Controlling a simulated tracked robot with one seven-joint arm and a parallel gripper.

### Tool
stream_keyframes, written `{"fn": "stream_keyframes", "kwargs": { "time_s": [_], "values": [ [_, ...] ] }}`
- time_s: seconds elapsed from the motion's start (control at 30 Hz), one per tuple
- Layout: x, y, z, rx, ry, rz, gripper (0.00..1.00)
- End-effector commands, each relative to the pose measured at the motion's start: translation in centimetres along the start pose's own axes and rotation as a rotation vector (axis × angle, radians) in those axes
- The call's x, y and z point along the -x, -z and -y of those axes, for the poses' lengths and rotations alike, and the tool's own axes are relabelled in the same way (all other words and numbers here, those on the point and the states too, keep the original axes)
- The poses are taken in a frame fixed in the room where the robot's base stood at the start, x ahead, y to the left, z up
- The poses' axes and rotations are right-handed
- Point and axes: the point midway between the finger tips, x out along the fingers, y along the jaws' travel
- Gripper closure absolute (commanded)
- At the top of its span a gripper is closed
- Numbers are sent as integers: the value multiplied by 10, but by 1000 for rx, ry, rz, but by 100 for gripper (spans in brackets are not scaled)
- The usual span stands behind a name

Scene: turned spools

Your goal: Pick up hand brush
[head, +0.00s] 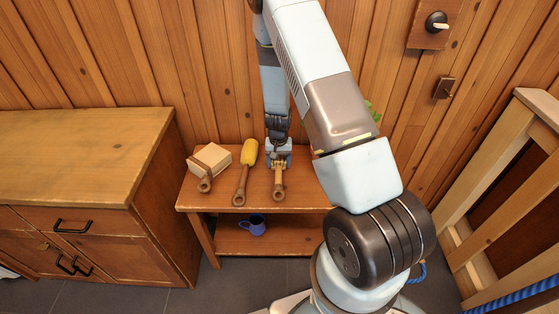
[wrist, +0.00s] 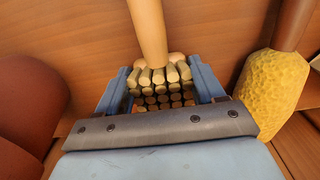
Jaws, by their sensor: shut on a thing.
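The hand brush (head: 279,182) has a turned wooden handle pointing to the front of a low wooden table. In the wrist view its head shows rows of pale, rounded tufts (wrist: 160,88), with the handle (wrist: 147,30) running up the picture. My gripper (head: 279,160) is over the brush head. In the wrist view the two blue fingers of my gripper (wrist: 165,80) are shut on the head, one on each side. The brush appears to be at the tabletop; I cannot tell whether it touches it. The far part of the head is hidden by my gripper.
A yellow-headed tool (head: 249,153) lies close to the left of the brush; a pale block with a handle (head: 212,158) lies beyond. A blue mug (head: 254,225) stands on the lower shelf. A wooden cabinet (head: 150,215) stands left, and a plank wall (head: 205,60) is behind.

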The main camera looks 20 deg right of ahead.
Motion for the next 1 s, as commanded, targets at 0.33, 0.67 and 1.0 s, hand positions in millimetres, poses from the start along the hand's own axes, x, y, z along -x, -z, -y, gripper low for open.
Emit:
{"fn": "stream_keyframes", "kwargs": {
  "time_s": [0.33,0.67,1.0],
  "values": [
    [3,0,0,0,0,-1,68],
    [44,-9,-4,-1,3,0,68],
    [98,-59,-24,-2,2,1,68]
  ]
}}
